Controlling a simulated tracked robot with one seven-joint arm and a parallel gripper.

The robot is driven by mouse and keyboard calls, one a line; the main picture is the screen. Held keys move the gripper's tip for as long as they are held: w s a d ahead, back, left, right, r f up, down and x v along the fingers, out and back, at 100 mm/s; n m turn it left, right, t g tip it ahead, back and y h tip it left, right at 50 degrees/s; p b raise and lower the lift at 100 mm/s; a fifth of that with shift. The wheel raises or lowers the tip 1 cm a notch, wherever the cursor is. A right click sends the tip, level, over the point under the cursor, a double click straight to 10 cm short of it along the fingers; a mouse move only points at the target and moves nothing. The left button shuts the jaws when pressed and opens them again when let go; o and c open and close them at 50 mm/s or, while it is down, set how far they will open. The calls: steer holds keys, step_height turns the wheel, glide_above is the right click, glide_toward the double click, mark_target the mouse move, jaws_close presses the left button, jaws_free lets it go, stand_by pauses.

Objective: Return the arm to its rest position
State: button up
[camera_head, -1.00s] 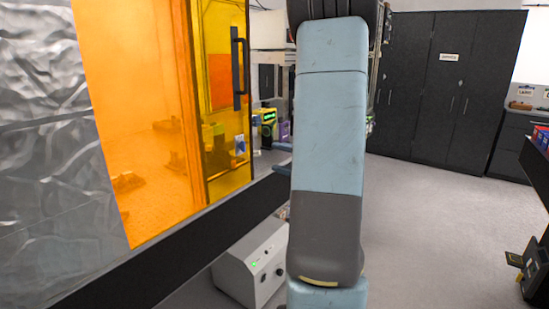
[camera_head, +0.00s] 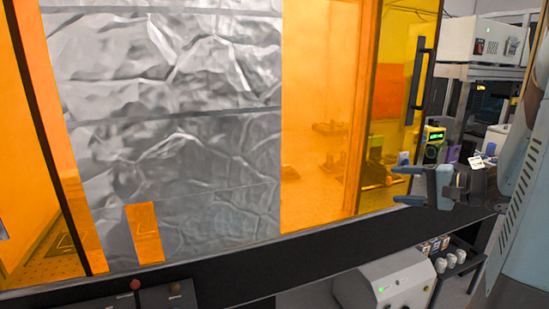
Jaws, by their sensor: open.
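My gripper (camera_head: 401,186) is at the right of the head camera view, in front of the enclosure's right end. Its two blue fingers point left and are spread apart, with nothing between them. My arm (camera_head: 520,200) comes in from the right edge as a light blue link; the rest of it is cut off by the frame. The dark wrist part joins the gripper to this link.
An enclosure with orange panels (camera_head: 322,120) and a crumpled foil panel (camera_head: 170,110) fills the left and middle. Its yellow door has a black handle (camera_head: 421,80). A black ledge (camera_head: 250,275) runs below.

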steer(key=s+a+n+g+h, duration=0.3)
steer(key=s+a+n+g, duration=0.3)
steer(key=s+a, duration=0.4)
steer(key=s+r+n+t+h, duration=0.1)
steer(key=s+r+n+h, duration=0.2)
steer(key=s+h, duration=0.4)
steer(key=shift+s+d+r+h, duration=0.3)
steer(key=shift+d+r+h, duration=0.15)
steer(key=shift+h, duration=0.05)
